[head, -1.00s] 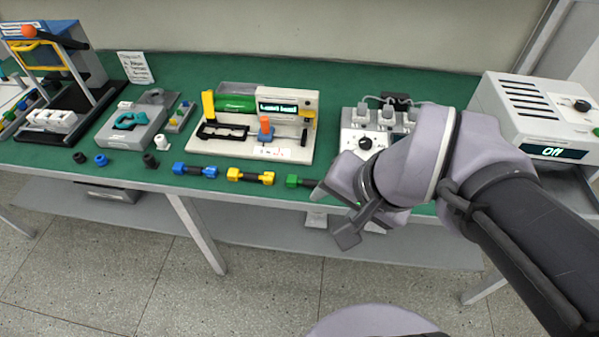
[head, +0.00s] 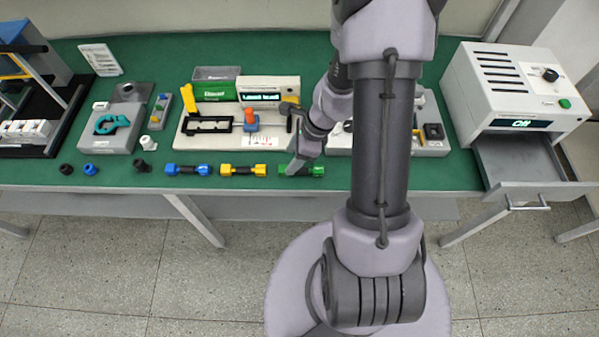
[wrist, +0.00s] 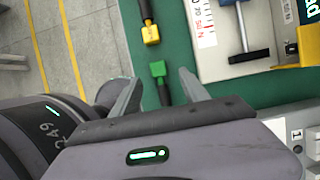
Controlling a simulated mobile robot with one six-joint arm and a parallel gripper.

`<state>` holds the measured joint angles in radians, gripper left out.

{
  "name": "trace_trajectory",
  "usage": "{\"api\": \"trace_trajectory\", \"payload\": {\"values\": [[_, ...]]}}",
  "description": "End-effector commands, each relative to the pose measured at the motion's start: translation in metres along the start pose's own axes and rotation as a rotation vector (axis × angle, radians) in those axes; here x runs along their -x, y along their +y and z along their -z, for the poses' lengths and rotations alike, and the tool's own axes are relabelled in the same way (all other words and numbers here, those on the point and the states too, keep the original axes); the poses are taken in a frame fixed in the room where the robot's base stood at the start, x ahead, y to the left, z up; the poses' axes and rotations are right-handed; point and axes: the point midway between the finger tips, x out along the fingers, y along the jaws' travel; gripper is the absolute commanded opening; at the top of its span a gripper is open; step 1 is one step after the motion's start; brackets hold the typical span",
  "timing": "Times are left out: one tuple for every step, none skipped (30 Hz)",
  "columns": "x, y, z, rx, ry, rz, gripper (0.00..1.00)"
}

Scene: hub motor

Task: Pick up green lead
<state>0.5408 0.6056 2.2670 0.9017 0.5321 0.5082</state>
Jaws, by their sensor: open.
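The green lead (head: 301,170) lies on the green bench top near its front edge, to the right of the yellow lead. It has green ends and a dark middle. In the wrist view the green lead (wrist: 159,72) lies ahead, between the two finger lines, partly hidden by my gripper's body. My gripper (head: 297,160) is at the green lead, seemingly just above it; the exact gap is hard to judge. In the wrist view my gripper (wrist: 160,88) has its fingers spread apart, with nothing held between them.
A yellow lead (head: 243,170) and a blue lead (head: 188,169) lie in line to the left. A test stand (head: 215,141) with an orange-handled part is just behind. An off-state oven-like box (head: 515,90) with an open drawer (head: 520,165) stands at the right.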

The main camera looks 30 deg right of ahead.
Motion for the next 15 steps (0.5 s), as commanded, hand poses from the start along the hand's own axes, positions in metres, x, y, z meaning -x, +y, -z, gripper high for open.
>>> {"api": "trace_trajectory", "payload": {"values": [[-0.007,0.0,0.001,0.002,0.0,-0.001,0.53],[-0.012,0.001,0.001,0.002,0.0,-0.001,0.53],[-0.022,0.002,0.002,0.003,0.0,-0.002,0.53],[-0.029,0.003,0.002,0.002,0.0,-0.002,0.53],[-0.036,0.003,0.003,0.002,0.0,-0.003,0.53],[-0.043,0.004,0.003,0.002,0.0,-0.002,0.53],[-0.048,0.004,0.002,0.004,0.0,-0.002,0.53],[-0.051,0.003,0.002,0.003,0.0,-0.001,0.53],[-0.054,0.003,0.002,0.003,0.0,-0.001,0.53],[-0.055,0.003,0.001,0.003,0.0,-0.001,0.53],[-0.056,0.003,0.001,0.003,0.0,-0.001,0.53],[-0.055,0.003,0.001,0.003,0.0,0.0,0.53],[-0.054,0.003,0.0,0.003,0.0,0.0,0.53],[-0.054,0.003,0.0,0.003,0.0,0.0,0.53],[-0.053,0.003,0.0,0.003,0.0,0.0,0.53]]}}
